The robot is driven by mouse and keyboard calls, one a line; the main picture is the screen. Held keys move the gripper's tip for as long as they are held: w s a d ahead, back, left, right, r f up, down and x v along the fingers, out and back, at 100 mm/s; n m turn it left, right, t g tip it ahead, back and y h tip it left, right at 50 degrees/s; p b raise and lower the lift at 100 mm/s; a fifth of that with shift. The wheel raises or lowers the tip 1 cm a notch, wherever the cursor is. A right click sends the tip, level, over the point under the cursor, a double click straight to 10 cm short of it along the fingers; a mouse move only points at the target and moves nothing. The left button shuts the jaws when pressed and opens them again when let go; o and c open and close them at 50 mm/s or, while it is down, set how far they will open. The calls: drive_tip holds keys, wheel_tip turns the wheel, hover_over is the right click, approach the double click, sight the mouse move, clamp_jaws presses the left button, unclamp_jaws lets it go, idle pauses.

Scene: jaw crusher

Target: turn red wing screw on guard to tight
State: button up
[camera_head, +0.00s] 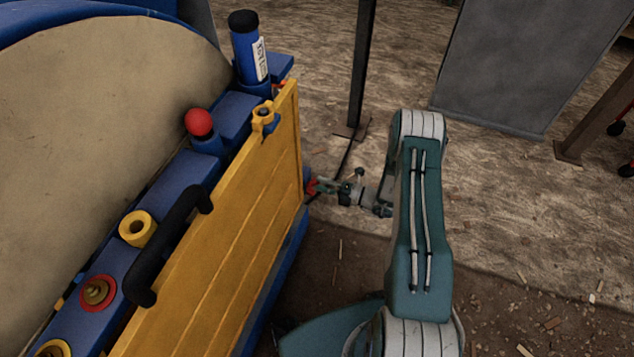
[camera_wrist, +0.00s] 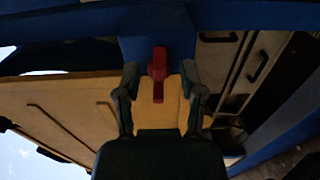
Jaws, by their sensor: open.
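The red wing screw (camera_wrist: 158,66) shows in the wrist view in front of a blue block, with its wing pointing roughly up and down in the picture. My gripper (camera_wrist: 161,80) is open, with one finger on each side of the screw and visible gaps between. In the head view my gripper (camera_head: 322,186) is small, beside the right side of the yellow guard (camera_head: 240,200). A bit of red (camera_head: 312,186) shows at its tips there. Whether the fingers reach fully around the screw's depth, I cannot tell.
The guard has a black handle (camera_head: 165,250) on it. A red ball knob (camera_head: 199,122) and a blue cylinder with a black cap (camera_head: 248,50) stand on the blue machine frame. A dark post (camera_head: 362,70) and a grey panel (camera_head: 525,65) stand behind my arm.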

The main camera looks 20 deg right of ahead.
sight(313, 186)
drive_tip(key=v, duration=1)
drive_tip(key=shift+m, duration=0.5)
drive_tip(key=x, duration=0.4)
drive_tip(key=s+x, duration=0.1)
drive_tip(key=x, duration=0.3)
drive_tip(key=a+x, duration=0.1)
drive_tip(key=x, duration=0.3)
drive_tip(key=shift+s+a, duration=0.1)
drive_tip(key=shift+s, duration=0.15)
drive_tip(key=shift+c, duration=0.3)
clamp_jaws()
